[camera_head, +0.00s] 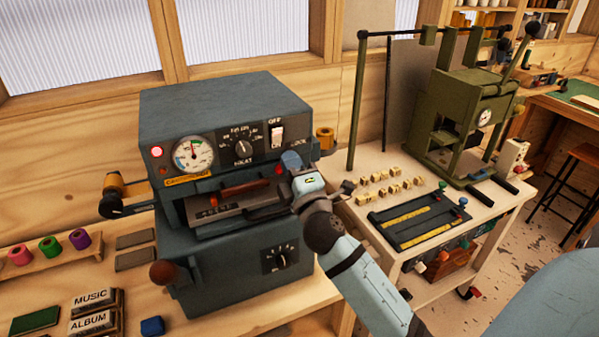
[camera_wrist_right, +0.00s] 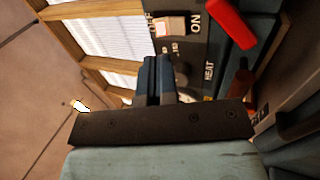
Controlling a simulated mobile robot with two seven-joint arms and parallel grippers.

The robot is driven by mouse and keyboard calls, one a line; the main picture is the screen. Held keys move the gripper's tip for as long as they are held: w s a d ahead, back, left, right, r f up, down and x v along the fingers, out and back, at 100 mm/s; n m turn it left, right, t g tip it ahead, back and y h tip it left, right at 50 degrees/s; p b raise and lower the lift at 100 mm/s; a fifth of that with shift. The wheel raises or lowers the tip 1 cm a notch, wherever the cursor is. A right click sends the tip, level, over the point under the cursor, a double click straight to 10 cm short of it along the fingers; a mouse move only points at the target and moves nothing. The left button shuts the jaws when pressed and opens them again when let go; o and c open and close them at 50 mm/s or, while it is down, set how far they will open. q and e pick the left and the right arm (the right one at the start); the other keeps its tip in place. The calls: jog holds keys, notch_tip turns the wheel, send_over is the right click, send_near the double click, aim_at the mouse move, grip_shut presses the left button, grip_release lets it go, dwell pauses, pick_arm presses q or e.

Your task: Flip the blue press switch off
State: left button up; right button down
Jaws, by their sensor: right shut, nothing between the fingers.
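The blue press (camera_head: 225,100) stands on the wooden bench in the head view. Its pale rocker switch (camera_head: 277,133) is on the front panel's upper right, between an OFF label above and an ON label below. The switch also shows near the top of the right wrist view (camera_wrist_right: 172,26). I cannot tell surely which way it is tipped. My right gripper (camera_head: 291,160) is shut and empty in front of the panel, just below the switch. Its dark blue fingers (camera_wrist_right: 158,78) point toward the panel, apart from the switch in the picture. My left gripper is out of view.
A dial gauge (camera_head: 193,154), a heat knob (camera_head: 243,148) and a red lamp (camera_head: 157,152) sit left of the switch. A green press (camera_head: 465,115) stands on the right-hand table.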

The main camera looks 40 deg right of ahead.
aim_at(277, 132)
pick_arm(q)
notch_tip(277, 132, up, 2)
jog(key=shift+p, duration=0.75)
pick_arm(e)
jog(key=x, duration=0.6)
jog(key=shift+w+r, duration=0.1)
jog(key=shift+w+d+r, duration=0.1)
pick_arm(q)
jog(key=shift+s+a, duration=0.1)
